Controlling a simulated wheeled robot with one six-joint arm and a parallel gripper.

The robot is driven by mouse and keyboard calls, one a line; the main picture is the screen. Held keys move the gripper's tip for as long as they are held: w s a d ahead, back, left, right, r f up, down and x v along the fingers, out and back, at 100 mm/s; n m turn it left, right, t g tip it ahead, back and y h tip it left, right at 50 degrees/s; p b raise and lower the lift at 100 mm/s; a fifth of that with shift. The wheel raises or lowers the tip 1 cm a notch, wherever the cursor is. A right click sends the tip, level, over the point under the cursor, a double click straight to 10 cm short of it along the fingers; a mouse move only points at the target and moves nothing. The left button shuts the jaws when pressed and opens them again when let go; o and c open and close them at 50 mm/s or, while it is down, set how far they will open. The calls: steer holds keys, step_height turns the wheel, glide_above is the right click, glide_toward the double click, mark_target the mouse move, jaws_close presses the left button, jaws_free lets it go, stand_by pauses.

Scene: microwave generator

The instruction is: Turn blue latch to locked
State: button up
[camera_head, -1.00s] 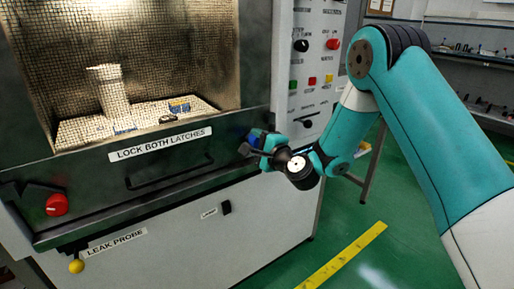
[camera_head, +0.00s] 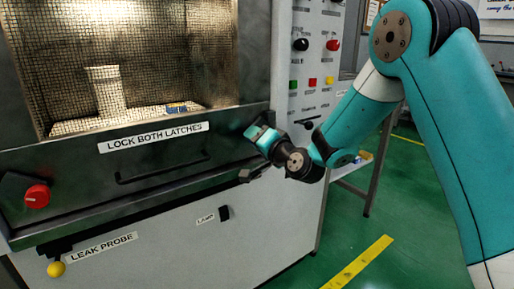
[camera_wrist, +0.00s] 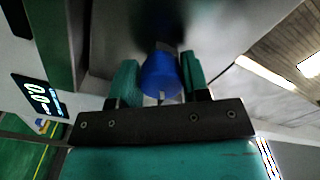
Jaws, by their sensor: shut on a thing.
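The blue latch (camera_wrist: 160,76) shows as a round blue knob in the wrist view. It sits between the two teal fingers of my gripper (camera_wrist: 158,78), which is shut on it. In the head view my gripper (camera_head: 257,134) is at the right end of the dark door front and hides the blue latch. A dark piece shows just below the gripper there; I cannot tell whether it belongs to the latch or to my wrist. The latch's exact angle cannot be told.
A red latch (camera_head: 37,196) is at the door's left end. A "LOCK BOTH LATCHES" label (camera_head: 153,137) and a dark handle (camera_head: 163,168) lie between. A control panel (camera_head: 312,60) stands right of the door. A yellow knob (camera_head: 56,269) is at lower left.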

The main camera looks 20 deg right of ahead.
steer(key=shift+n+b, duration=0.6)
steer(key=shift+n, duration=0.3)
steer(key=shift+c, duration=0.3)
steer(key=o, duration=0.9)
steer(key=shift+o, duration=0.2)
steer(key=shift+s, duration=0.1)
steer(key=b+v, duration=1.1)
steer(key=v, duration=0.6)
